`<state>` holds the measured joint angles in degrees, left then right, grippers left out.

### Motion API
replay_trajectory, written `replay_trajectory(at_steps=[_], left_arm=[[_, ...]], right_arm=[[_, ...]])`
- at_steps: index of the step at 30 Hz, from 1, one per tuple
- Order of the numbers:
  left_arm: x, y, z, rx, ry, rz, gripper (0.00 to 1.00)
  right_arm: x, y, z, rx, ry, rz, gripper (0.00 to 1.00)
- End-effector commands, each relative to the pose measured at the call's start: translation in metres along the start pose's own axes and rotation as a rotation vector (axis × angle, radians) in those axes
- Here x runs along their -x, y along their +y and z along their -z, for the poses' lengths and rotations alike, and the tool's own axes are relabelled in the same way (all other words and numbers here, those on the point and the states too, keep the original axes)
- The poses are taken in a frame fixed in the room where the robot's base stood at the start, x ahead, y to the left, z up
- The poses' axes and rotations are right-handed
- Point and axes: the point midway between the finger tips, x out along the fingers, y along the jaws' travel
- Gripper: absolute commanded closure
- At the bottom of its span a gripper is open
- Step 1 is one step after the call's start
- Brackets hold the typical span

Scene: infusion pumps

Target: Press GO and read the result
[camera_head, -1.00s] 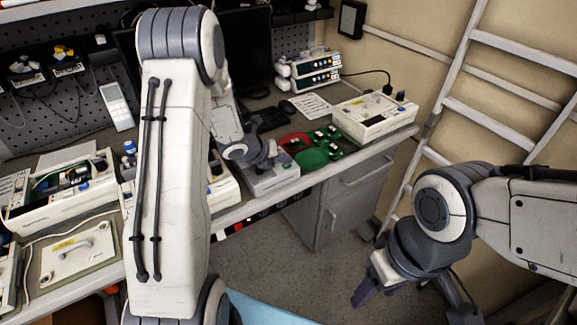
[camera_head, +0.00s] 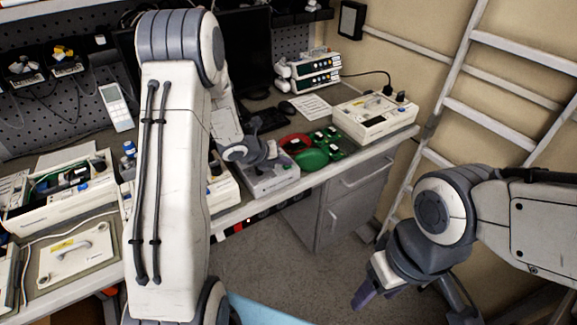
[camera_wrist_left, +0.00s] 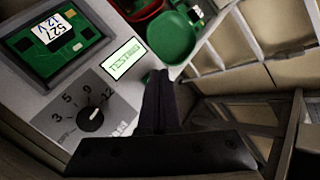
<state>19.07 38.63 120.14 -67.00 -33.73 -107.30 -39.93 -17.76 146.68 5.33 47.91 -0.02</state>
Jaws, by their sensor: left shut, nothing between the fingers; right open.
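The grey test device (camera_head: 275,185) stands at the bench's front edge. In the left wrist view its panel (camera_wrist_left: 45,98) carries a green board (camera_wrist_left: 60,45) labelled "527 12V". Its round knob (camera_wrist_left: 92,120) has a dial marked 3, 5, 9, 12; the pointer seems turned toward 12. My left gripper (camera_wrist_left: 160,78) is shut and empty, fingertips low over the device beside the display. My right gripper (camera_head: 372,290) is open and empty, away from the bench.
A red bowl (camera_head: 292,141) and a green bowl (camera_head: 312,159) sit right of the device, with green boards (camera_head: 331,140) beside them. A white pump (camera_head: 375,118) stands farther right. Opened pump housings (camera_head: 70,185) fill the left bench. A ladder (camera_head: 455,100) leans at right.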

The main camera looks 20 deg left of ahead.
Motion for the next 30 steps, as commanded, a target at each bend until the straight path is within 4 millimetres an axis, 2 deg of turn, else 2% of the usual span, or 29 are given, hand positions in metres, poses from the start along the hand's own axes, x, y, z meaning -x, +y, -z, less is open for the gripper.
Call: replay_trajectory(at_steps=[7, 20, 30], left_arm=[[0.010, -0.007, -0.007, -0.001, 0.001, -0.001, 1.00], [0.012, -0.009, -0.009, 0.000, 0.000, 0.000, 1.00], [0.034, -0.025, -0.025, -0.001, -0.001, 0.000, 1.00]], right_arm=[[0.009, -0.001, 0.001, 0.000, 0.000, 0.000, 0.41], [0.011, -0.001, 0.001, 0.000, 0.000, 0.000, 0.41], [0.036, -0.003, 0.002, 0.000, 0.000, 0.000, 0.41]])
